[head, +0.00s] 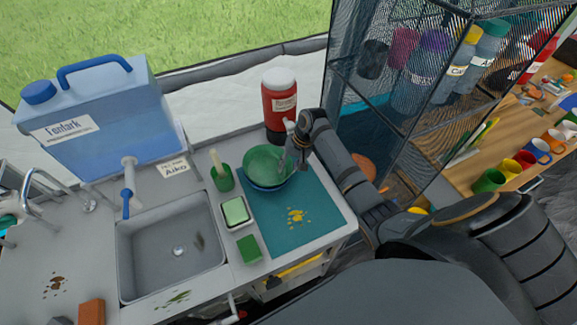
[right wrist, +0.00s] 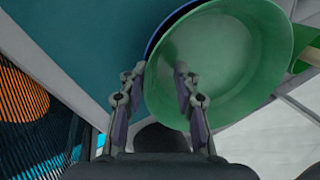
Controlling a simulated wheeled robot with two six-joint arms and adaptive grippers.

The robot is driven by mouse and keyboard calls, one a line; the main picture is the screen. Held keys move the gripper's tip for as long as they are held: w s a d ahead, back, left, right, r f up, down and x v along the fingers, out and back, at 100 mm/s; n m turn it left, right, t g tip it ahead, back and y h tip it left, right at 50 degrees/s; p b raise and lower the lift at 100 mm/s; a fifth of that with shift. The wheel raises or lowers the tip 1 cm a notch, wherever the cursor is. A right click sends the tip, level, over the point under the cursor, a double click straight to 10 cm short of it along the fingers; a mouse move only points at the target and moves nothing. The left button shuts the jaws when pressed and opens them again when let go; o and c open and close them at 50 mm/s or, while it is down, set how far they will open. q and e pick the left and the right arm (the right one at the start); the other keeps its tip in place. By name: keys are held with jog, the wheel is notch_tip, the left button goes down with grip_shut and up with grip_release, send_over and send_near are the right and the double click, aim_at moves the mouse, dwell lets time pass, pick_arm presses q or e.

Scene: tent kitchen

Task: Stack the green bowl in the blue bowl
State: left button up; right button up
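The green bowl (head: 262,160) sits in the blue bowl (head: 270,188), on the teal mat at the back right of the counter. Only a thin strip of the blue bowl shows under the green one, and it also shows as a dark blue edge in the right wrist view (right wrist: 168,27). My right gripper (head: 288,157) is at the right side of the green bowl. In the right wrist view its fingers (right wrist: 159,72) stand apart on either side of the green bowl's rim (right wrist: 235,60), one inside and one outside. My left gripper is out of view.
A red canister (head: 280,103) stands close behind the bowls. A green cup (head: 222,178) and a tray with a green block (head: 236,212) are to their left, near the sink (head: 170,245). Yellow crumbs (head: 296,217) lie on the mat (head: 315,235). A mesh shelf rises at the right.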

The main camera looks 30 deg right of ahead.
jog(key=shift+r, duration=0.25)
jog(key=p+v, duration=1)
jog(key=v, duration=0.2)
jog(key=shift+r+p, duration=0.2)
jog(key=shift+p, duration=0.1)
jog(key=shift+f, duration=0.1)
